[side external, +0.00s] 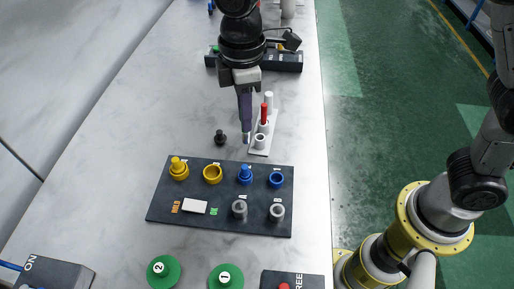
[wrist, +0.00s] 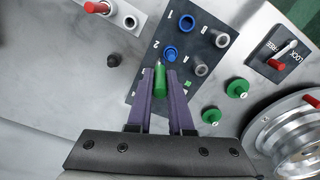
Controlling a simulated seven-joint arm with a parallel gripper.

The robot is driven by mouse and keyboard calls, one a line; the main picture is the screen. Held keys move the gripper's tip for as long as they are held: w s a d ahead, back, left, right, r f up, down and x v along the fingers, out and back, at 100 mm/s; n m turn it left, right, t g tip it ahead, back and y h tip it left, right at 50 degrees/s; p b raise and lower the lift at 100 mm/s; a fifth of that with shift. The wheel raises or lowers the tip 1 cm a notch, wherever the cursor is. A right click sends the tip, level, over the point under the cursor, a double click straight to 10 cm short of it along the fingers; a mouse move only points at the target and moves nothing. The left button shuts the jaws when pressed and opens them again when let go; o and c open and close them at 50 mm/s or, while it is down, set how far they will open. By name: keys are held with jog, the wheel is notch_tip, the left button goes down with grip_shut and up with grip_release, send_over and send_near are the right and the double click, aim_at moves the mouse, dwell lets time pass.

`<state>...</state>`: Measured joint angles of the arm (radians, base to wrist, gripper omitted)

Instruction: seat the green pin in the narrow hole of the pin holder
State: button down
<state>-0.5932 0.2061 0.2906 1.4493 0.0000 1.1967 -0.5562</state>
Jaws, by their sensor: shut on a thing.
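My gripper (wrist: 160,82) is shut on the green pin (wrist: 160,78), which sits between its purple fingers in the wrist view. In the side view my gripper (side external: 246,132) points down just left of the pin holder, and the green of the pin cannot be made out there. The white pin holder (side external: 259,151) is a narrow strip with several upright sockets; a red pin (side external: 264,113) stands in one of them. The holder's near end (wrist: 136,15) and the red pin (wrist: 97,7) show at the top left of the wrist view. Which hole is narrow is unclear.
A black knob-like piece (side external: 220,138) stands left of the holder. A dark board (side external: 160,208) with yellow, blue and grey pieces lies in front. Green discs (side external: 163,271) and a lever box (side external: 292,281) are nearer the camera. Bare table lies to the left.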

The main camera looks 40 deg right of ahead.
jog(key=w+d+m, duration=0.2)
jog(key=w+d, duration=0.2)
jog(key=d, duration=0.2)
send_near(260, 125)
jog(key=s+a+f, duration=0.1)
jog(key=s+a, duration=0.1)
jog(key=s, duration=0.1)
jog(key=shift+a+f, duration=0.15)
jog(key=shift+f, duration=0.95)
jog(key=shift+a+f, duration=0.1)
jog(key=shift+f, duration=1)
jog(key=c, duration=0.8)
grip_release()
jog(key=shift+f, duration=0.15)
